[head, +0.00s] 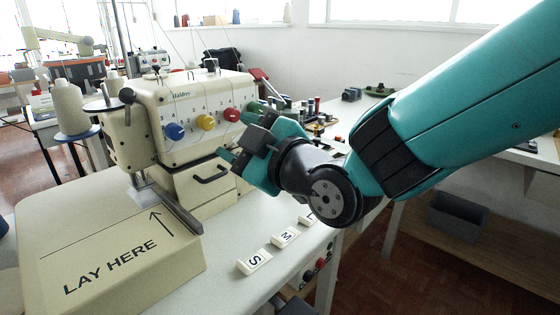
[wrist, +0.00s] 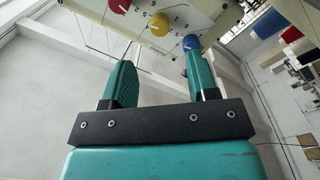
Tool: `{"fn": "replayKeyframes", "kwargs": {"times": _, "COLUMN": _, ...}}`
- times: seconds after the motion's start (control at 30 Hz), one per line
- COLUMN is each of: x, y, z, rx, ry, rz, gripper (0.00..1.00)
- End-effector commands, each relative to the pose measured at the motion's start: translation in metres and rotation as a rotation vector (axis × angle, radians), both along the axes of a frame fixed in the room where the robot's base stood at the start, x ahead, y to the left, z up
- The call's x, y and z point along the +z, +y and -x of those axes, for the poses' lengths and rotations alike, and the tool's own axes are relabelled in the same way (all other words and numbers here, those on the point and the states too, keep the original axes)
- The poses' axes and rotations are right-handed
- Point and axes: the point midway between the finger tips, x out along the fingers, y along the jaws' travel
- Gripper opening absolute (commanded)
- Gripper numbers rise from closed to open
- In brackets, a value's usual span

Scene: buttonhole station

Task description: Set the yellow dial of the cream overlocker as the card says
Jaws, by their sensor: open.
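The cream overlocker (head: 150,98) stands on the table at the left in the head view. Its front has a row of dials; the yellow dial (head: 205,122) sits between the blue dial (head: 174,131) and the red dial (head: 231,114). Small numerals surround them, but I cannot read the yellow dial's setting. My gripper (head: 238,136) is open and empty, in front of the machine, right of the yellow dial in the head view. In the wrist view the yellow dial (wrist: 159,25) lies beyond and between my fingertips (wrist: 160,58), apart from them. I cannot make out a card with a setting.
Blocks marked S (head: 254,262) and M (head: 286,237), and a partly hidden one, lie along the table's front edge. A LAY HERE platform (head: 110,262) is at front left. A thread cone (head: 70,108) stands left of the machine. A green dial (head: 253,107) is partly behind my gripper.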

Motion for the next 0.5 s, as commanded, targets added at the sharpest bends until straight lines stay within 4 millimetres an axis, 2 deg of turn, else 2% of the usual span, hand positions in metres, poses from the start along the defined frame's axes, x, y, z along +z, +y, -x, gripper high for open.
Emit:
{"fn": "replayKeyframes", "kwargs": {"times": 0.03, "x": -0.002, "y": -0.012, "z": 0.009, "rx": -0.002, "ry": -0.002, "rz": -0.001, "gripper": 0.54}}
{"fn": "replayKeyframes", "kwargs": {"times": 0.2, "x": -0.003, "y": -0.041, "z": 0.035, "rx": -0.003, "ry": -0.002, "rz": 0.0, "gripper": 0.54}}
{"fn": "replayKeyframes", "kwargs": {"times": 0.33, "x": -0.003, "y": -0.056, "z": 0.049, "rx": -0.002, "ry": -0.002, "rz": -0.001, "gripper": 0.54}}
{"fn": "replayKeyframes", "kwargs": {"times": 0.5, "x": -0.003, "y": -0.066, "z": 0.058, "rx": -0.001, "ry": -0.002, "rz": 0.0, "gripper": 0.54}}
